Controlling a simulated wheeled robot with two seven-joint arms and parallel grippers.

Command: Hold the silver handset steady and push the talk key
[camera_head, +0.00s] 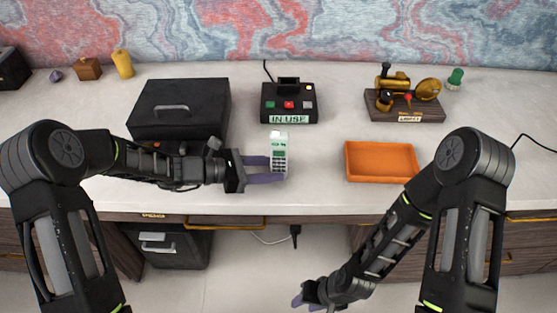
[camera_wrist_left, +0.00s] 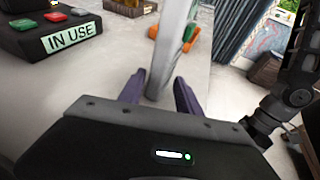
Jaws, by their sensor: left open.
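The silver handset (camera_head: 279,152) stands upright on the desk in the head view, with a green-lit screen and a keypad facing the front. My left gripper (camera_head: 278,169) is open, with its purple fingers on either side of the handset's lower half. In the left wrist view the handset (camera_wrist_left: 172,50) rises as a pale upright bar between the fingers (camera_wrist_left: 160,97). I cannot tell whether either finger touches it. The talk key is too small to make out. My right gripper (camera_head: 304,301) hangs low in front of the desk, away from the handset; its jaw opening is unclear.
A black base labelled IN USE (camera_head: 289,103) stands behind the handset. A black box with a handle (camera_head: 180,108) is at left. An orange tray (camera_head: 381,162) lies at right, and a brass device on a wooden base (camera_head: 404,103) stands behind it. Desk between handset and tray is clear.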

